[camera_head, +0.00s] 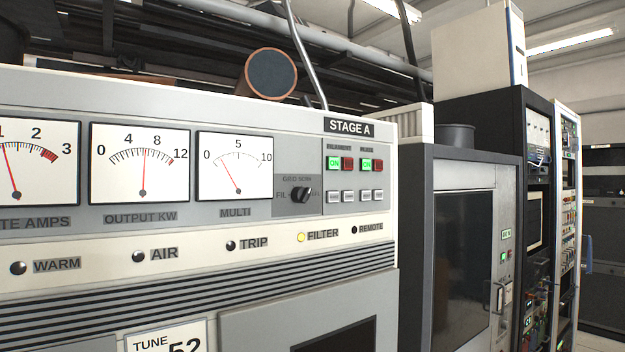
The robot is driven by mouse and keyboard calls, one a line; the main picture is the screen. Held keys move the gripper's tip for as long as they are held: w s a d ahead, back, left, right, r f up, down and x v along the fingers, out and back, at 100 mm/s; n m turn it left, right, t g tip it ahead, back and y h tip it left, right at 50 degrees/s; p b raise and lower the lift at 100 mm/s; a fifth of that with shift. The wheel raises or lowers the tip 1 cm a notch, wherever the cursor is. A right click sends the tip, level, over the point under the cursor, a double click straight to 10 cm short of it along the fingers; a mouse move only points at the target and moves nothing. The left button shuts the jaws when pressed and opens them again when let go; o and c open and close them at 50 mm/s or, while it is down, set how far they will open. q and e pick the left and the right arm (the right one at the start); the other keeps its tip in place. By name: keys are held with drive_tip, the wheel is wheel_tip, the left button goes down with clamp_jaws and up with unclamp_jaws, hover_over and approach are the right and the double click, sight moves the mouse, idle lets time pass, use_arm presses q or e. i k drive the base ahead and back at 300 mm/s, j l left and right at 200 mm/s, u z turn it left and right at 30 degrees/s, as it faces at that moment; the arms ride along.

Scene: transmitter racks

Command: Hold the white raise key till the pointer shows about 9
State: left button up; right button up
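The STAGE A cabinet front fills the left and middle. Its OUTPUT KW meter (139,164) has a 0 to 12 scale, and the red pointer stands near 6. The MULTI meter (235,167) has a 0 to 10 scale, with its pointer near 2. A partly cut-off amps meter (38,162) at the left edge reads a little above 1. Several small pale keys (349,196) sit in a row below the FILAMENT and PLATE buttons. Their labels are too small to tell which is raise. Neither gripper is in view.
Green ON and red buttons (341,163) sit above the keys, with a black selector knob (300,195) to their left. The FILTER lamp (301,237) glows yellow. A dark-windowed cabinet (464,265) and equipment racks (538,220) stand to the right.

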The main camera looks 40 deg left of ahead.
sight(333, 197)
drive_tip(key=u, duration=1.15)
